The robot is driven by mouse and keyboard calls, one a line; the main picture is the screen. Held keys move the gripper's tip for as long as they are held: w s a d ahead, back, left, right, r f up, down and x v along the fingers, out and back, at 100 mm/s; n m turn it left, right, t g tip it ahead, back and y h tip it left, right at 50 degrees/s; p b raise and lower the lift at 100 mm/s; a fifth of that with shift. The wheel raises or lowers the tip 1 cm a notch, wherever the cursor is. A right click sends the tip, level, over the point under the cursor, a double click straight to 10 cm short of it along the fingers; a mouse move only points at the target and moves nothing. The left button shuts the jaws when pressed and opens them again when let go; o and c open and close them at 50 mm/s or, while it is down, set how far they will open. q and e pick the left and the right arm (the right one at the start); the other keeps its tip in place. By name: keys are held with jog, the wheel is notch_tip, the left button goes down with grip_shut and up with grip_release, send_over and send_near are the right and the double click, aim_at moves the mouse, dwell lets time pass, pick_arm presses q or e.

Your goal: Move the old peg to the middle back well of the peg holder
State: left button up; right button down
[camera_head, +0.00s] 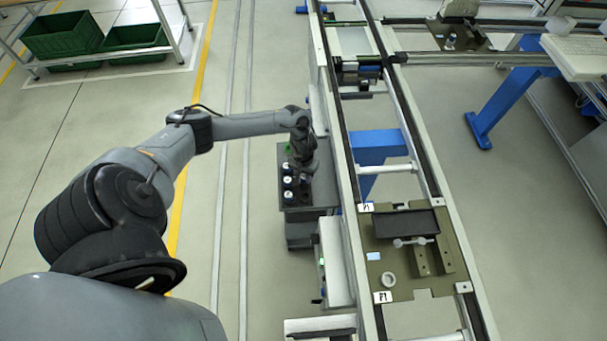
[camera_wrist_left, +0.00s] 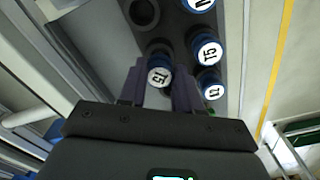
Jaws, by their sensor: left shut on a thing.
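My left gripper (camera_head: 303,178) reaches down over the grey peg holder (camera_head: 321,193). In the left wrist view its two fingers (camera_wrist_left: 158,88) are shut on a peg (camera_wrist_left: 159,76) with a white "15" label and a dark blue rim. I cannot tell whether this peg is seated in a well or lifted clear. The holder (camera_wrist_left: 174,24) has one dark, empty-looking round well (camera_wrist_left: 143,12). Blue-rimmed pegs with white tops stand in a row beside the gripper, among them one labelled "15" (camera_wrist_left: 207,51) and a smaller-looking one (camera_wrist_left: 212,91). My right gripper is out of view.
The conveyor rail (camera_head: 342,165) runs close along the holder's right side. A pallet (camera_head: 436,283) with a dark tray and a white ring lies on it. Green crates (camera_head: 135,38) stand at the far left. The floor left of the holder is clear.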

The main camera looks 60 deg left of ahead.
pick_arm(q)
jog(key=shift+f, duration=0.45)
dwell(0.6)
jog(key=shift+f+p, duration=0.25)
jog(key=shift+p, duration=0.05)
dwell(0.3)
jog(key=o, duration=1.5)
jog(key=shift+o, duration=0.2)
jog(key=shift+r, duration=0.15)
notch_tip(320, 180, up, 3)
jog(key=p, duration=0.4)
jog(key=shift+r+p, duration=1.85)
jog(key=shift+p, duration=0.55)
